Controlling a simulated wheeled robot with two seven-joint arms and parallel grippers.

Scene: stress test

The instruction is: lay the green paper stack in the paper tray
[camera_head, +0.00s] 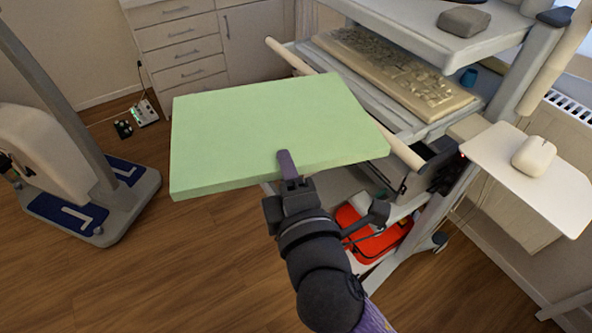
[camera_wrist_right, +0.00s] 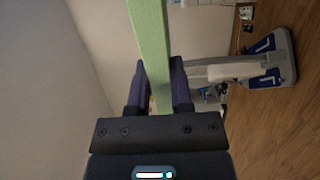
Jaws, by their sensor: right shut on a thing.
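The green paper stack (camera_head: 265,130) is a thick, flat, light green slab held in the air, roughly level, in the head view. My right gripper (camera_head: 288,165) is shut on its near edge, with one finger showing on top. In the right wrist view the green stack (camera_wrist_right: 152,50) stands as a narrow band between the two fingers of my right gripper (camera_wrist_right: 160,90). I cannot make out a paper tray for certain in either view. My left gripper is not in view.
A cart with a beige keyboard (camera_head: 395,75) stands behind and right of the stack. A white side shelf (camera_head: 545,185) holds a mouse (camera_head: 534,156). A red item (camera_head: 368,238) lies low on the cart. Drawers (camera_head: 180,50) stand behind. Wooden floor is clear at front left.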

